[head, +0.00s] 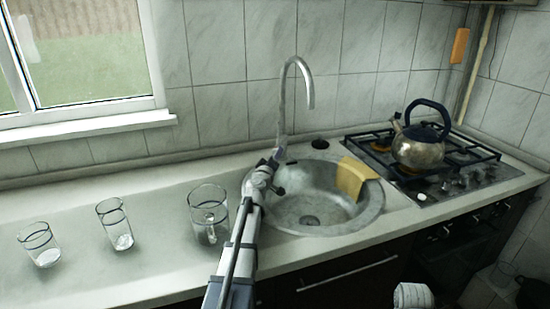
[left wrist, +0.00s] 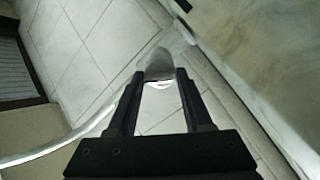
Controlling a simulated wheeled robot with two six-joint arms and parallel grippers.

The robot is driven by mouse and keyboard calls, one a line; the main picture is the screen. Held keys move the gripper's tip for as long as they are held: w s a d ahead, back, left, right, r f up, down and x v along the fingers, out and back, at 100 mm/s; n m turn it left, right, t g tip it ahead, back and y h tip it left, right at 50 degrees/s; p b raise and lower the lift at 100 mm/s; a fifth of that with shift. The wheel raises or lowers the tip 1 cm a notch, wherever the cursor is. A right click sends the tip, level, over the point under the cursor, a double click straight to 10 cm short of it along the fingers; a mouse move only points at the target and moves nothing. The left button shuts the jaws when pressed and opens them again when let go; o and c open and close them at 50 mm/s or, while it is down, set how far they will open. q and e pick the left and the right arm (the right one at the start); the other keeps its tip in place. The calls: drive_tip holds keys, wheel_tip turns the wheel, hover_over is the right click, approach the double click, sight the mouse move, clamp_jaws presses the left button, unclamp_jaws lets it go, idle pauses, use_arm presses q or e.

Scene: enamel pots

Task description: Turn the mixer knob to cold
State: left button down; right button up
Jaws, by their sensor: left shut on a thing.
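The tall grey mixer tap (head: 283,97) stands behind the round metal sink (head: 290,213), its spout curving over to the right. My left gripper (head: 275,160) is at the tap's base, at the left rim of the sink. In the left wrist view, my left gripper (left wrist: 160,82) is shut on a rounded grey piece, the mixer knob (left wrist: 159,64), held between the fingertips. In the head view the gripper mostly hides the knob, and I cannot tell its turn setting.
Several clear glasses, one of them a larger glass jar (head: 208,213), stand left of my arm. A yellow cloth (head: 354,178) hangs on the sink's right rim. A kettle (head: 418,150) with a dark handle stands on the gas hob (head: 470,180).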

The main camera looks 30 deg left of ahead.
idle(0.4)
use_arm(q)
drive_tip(key=shift+c, duration=1.6)
unclamp_jaws()
drive_tip(key=v, duration=0.7)
drive_tip(key=shift+s, duration=0.25)
drive_tip(key=shift+d, duration=0.1)
